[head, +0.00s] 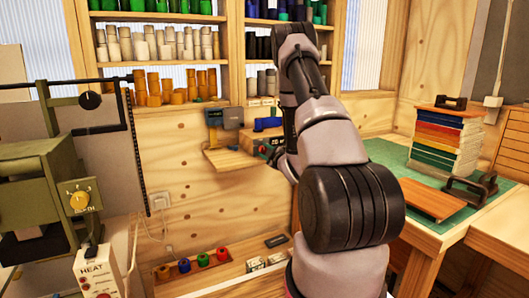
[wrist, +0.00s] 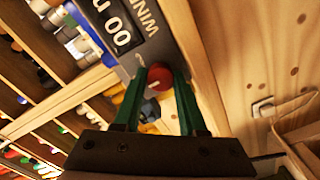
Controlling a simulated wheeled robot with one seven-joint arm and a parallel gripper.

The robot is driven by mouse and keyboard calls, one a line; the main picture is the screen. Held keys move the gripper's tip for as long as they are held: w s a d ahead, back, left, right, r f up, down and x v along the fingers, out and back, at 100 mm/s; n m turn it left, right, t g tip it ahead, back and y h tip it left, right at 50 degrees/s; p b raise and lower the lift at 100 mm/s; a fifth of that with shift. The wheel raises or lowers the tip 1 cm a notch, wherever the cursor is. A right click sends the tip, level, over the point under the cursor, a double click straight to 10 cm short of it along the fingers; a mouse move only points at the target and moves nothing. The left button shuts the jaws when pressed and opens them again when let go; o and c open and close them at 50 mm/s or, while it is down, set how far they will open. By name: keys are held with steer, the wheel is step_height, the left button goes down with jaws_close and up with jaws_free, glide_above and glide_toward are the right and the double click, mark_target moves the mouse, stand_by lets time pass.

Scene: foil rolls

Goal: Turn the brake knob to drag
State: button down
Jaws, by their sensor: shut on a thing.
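A round red knob (wrist: 160,76) with a pale pointer line sits on the face of a grey winder panel (wrist: 148,42) in the wrist view. The panel carries a dark display reading "00" and partly cut-off white lettering. My gripper (wrist: 157,82) is shut on the red knob, with one green finger on each side of it. Marks around the knob are mostly hidden by the fingers, so its setting cannot be read. In the head view my arm covers most of the winder at the wooden wall shelf (head: 228,160).
A grey device (head: 222,118) and a blue roll (head: 268,124) stand by the wall shelf. A green machine with a yellow knob (head: 80,198) and a HEAT box (head: 97,275) are at left. Stacked coloured sheets (head: 445,140) sit on the right bench. Shelves of rolls (head: 160,45) are behind.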

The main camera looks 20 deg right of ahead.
stand_by(0.4)
steer(key=shift+c, duration=2.3)
jaws_free()
steer(key=shift+s, duration=0.1)
steer(key=s, duration=1)
steer(key=shift+s+d+r, duration=0.15)
steer(key=shift+s+d, duration=0.1)
steer(key=shift+s, duration=0.15)
